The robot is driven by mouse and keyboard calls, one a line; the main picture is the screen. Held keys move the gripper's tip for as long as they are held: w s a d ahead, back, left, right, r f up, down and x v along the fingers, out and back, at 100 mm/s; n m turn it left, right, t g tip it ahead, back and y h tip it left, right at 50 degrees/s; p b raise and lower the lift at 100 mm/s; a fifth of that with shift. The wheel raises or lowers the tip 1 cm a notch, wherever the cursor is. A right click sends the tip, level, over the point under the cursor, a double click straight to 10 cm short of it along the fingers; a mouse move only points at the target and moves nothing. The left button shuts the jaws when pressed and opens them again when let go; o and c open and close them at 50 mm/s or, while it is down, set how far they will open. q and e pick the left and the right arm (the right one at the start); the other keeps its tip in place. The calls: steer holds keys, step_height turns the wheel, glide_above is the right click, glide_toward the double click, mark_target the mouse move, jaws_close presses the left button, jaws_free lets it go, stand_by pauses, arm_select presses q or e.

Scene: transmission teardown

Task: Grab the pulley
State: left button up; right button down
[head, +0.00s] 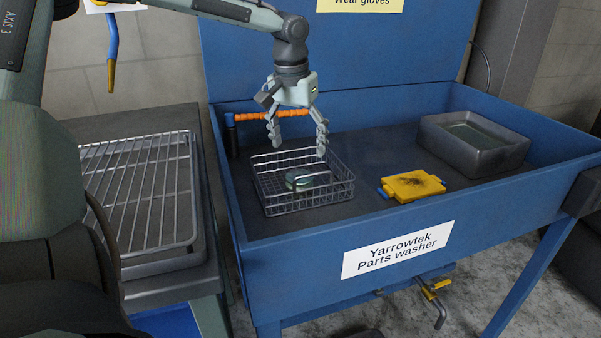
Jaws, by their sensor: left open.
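The pulley (300,179), a small round greenish-grey part, lies inside a wire basket (333,196) in the blue parts washer. The basket's front wires partly cover it. My left gripper (298,146) is open and points down above the basket, with its fingers spread. It appears empty and apart from the pulley. My right gripper is not in view.
The washer basin (380,147) has raised blue walls around it. An orange hose (255,116) runs behind my gripper. A wire rack (140,190) stands at left.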

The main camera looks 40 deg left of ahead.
mark_target(299, 171)
arm_select(q)
steer(key=f, duration=0.7)
steer(key=shift+w+a+f, duration=0.15)
steer(key=shift+w+f, duration=0.15)
steer(key=shift+f, duration=0.05)
steer(key=shift+r, duration=0.1)
steer(key=c, duration=1.7)
steer(key=shift+r, duration=0.1)
